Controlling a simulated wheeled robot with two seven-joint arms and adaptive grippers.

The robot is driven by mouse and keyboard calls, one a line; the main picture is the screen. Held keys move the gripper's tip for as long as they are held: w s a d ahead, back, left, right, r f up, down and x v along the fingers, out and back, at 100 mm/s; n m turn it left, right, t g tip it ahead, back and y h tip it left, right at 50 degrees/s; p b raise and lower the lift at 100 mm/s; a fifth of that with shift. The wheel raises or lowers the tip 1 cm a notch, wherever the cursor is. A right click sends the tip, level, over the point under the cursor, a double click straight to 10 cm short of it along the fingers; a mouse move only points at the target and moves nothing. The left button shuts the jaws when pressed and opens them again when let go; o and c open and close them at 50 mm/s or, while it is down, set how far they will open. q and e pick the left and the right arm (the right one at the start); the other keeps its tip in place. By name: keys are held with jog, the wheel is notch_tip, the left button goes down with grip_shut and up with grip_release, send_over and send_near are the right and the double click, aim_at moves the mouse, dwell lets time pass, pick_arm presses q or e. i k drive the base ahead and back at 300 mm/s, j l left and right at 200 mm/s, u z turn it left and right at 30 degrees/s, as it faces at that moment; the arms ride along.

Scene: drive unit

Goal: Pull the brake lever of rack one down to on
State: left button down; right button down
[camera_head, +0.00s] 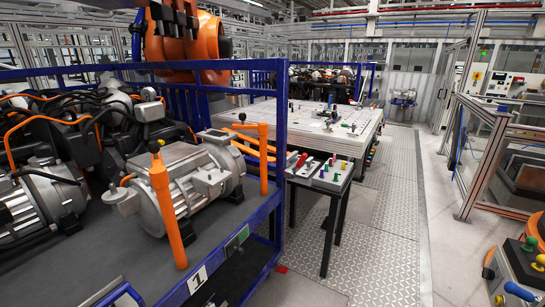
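The blue-framed rack (266,207) fills the left side and carries a white plate with the number 1 (197,279) on its near rail. A small green and grey plate (237,240) sits farther along the same rail, with a dark part just below it. I cannot tell whether this is the brake lever or how it is set. Neither of my grippers shows in the head view.
Grey motor units (178,187) and orange posts (167,205) stand on the rack's dark deck. A small black table with tools (325,176) stands beside it. A large pale table (310,125) is behind. The metal-plate floor (375,260) to the right is clear.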

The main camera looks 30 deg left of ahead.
aim_at(304, 156)
jog(key=i+j+u, duration=0.1)
jog(key=i+u, duration=0.2)
jog(key=u, duration=0.15)
jog(key=i+u, duration=0.3)
jog(key=u, duration=0.15)
jog(key=i+j+u, duration=0.15)
jog(key=i+u, duration=0.45)
jog(key=i, duration=0.15)
